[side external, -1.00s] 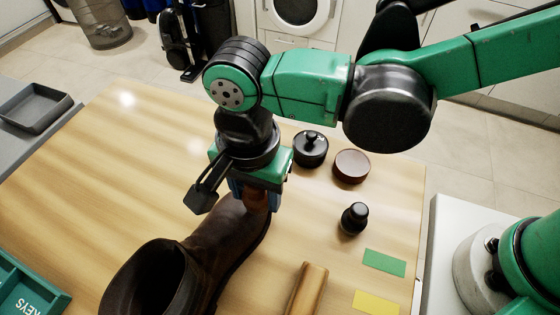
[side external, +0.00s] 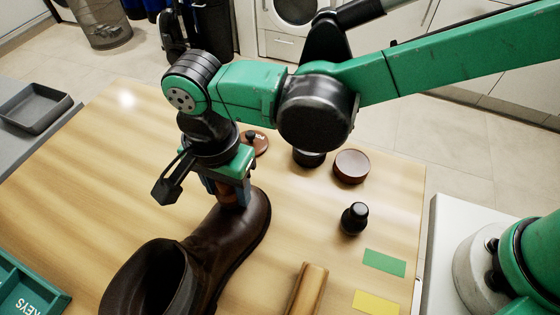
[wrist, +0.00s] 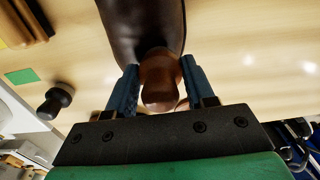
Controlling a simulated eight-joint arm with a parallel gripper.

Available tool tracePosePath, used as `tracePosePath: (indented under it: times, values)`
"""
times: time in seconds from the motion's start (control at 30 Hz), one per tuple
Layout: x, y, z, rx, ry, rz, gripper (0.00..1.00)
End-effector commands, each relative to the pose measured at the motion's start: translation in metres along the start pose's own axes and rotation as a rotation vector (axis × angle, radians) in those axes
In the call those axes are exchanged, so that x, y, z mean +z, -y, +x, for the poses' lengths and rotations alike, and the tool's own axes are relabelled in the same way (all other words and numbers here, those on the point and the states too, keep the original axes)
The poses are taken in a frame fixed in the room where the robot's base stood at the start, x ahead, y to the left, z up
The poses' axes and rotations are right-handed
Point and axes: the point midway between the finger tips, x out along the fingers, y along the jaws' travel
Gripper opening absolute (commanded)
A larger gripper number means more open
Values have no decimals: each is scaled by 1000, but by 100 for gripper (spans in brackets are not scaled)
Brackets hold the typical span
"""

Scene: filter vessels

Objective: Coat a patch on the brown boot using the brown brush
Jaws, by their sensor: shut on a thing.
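My gripper (side external: 230,192) is over the front of the boot, shut on the brown brush. In the wrist view the brush's rounded brown handle (wrist: 160,80) sits between the two blue fingers, and the boot (wrist: 140,22) shows just beyond it. The brush's lower end is hidden, so I cannot tell whether it touches the leather. No coated patch can be made out.
A black dauber (side external: 354,218), a brown tin (side external: 351,167) and a partly hidden black tin (side external: 308,158) stand to the right. A brown lid (side external: 258,143) lies behind my gripper. A wooden-backed brush (side external: 307,288) and green (side external: 384,262) and yellow (side external: 376,302) cards lie near front right.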

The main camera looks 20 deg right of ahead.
Motion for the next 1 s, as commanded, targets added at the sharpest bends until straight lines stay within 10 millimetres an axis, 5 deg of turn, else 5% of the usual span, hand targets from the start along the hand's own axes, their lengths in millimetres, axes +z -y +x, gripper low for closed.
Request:
tracePosePath:
  times: [0.47,1.0]
  values:
    - [2,-44,3,1,0,0,6]
    - [1,-44,-57,1,0,0,6]
